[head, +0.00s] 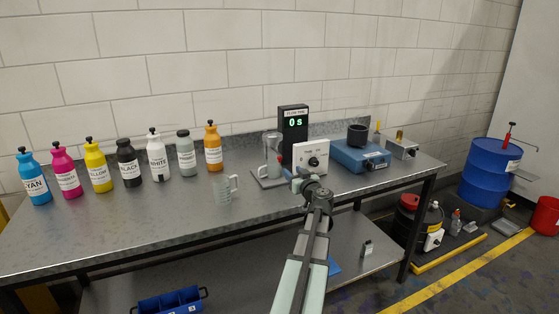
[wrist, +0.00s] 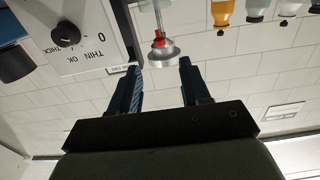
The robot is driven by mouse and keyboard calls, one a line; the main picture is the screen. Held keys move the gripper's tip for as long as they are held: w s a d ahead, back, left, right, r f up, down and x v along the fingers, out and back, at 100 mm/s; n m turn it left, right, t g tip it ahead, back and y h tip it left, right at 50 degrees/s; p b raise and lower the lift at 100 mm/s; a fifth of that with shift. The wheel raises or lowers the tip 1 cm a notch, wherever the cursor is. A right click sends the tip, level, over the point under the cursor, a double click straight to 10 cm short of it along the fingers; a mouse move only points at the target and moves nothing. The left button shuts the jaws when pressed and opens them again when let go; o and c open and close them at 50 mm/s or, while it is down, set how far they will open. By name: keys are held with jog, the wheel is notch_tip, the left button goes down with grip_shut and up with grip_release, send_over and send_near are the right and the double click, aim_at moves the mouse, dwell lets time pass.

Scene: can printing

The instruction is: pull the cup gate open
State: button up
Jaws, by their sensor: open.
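In the wrist view, which looks upside down, a small red piece (wrist: 158,41) sits on a round silvery metal part (wrist: 161,53) under a pale stem. The red piece may be the cup gate; I cannot tell for sure. My gripper (wrist: 158,74) is open, with the metal part in line with the gap between its two dark fingers. Nothing is held. In the head view my gripper (head: 297,182) is at the bench's front, before the white dial box. A clear cup (head: 272,143) stands on a small stand to the left; its underside is hard to make out.
The white dial box (head: 310,153) and the black timer (head: 293,122) reading 0 s stand close behind my gripper. A clear jug (head: 224,188) is to the left, before a row of colored bottles (head: 131,164). A blue device (head: 359,153) is to the right.

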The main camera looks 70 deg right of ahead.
aim_at(281, 160)
jog(key=x, duration=1.3)
jog(key=shift+w+d, duration=0.15)
jog(key=shift+d, duration=0.05)
grip_shut()
